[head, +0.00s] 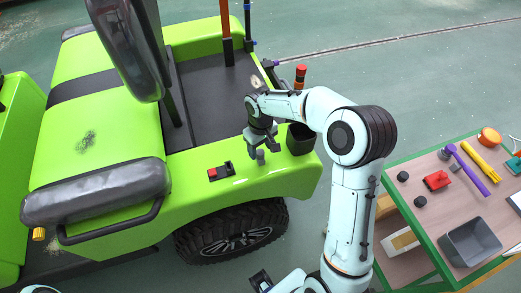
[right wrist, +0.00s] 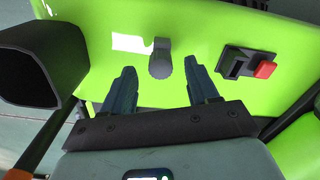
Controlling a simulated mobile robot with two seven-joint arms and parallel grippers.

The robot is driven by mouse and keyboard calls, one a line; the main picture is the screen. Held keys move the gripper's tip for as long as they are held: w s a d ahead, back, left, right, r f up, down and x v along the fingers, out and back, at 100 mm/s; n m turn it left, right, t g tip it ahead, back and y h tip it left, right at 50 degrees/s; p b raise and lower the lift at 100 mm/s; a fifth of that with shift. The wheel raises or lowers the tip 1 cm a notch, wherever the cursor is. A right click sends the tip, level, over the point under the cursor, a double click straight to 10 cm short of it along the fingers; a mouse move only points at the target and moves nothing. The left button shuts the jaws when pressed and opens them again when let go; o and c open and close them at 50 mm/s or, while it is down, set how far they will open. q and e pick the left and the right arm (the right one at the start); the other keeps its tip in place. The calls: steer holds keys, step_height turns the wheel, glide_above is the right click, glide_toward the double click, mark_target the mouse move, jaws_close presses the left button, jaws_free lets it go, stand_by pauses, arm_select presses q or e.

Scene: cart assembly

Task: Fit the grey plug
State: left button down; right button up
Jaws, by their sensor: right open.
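A dark grey piece with a round end, which looks like the grey plug (right wrist: 160,60), is at the green body panel of the cart (right wrist: 205,25). Whether it sits in a hole or only rests there I cannot tell. My right gripper (right wrist: 158,85) is open, with one finger to each side of the piece and gaps between. In the head view the right gripper (head: 258,155) points down at the cart's side panel, between the red switch (head: 220,171) and the dark cup (head: 300,138). My left gripper does not show clearly.
The red switch in its black housing (right wrist: 248,65) is right of the grey piece. The dark cup (right wrist: 40,70) is at the left. A green-edged table (head: 404,214) at the right holds a grey bin (head: 470,243), a red part (head: 437,180) and tools.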

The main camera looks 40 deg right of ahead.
step_height(320, 180, up, 11)
steer(key=shift+p, duration=0.45)
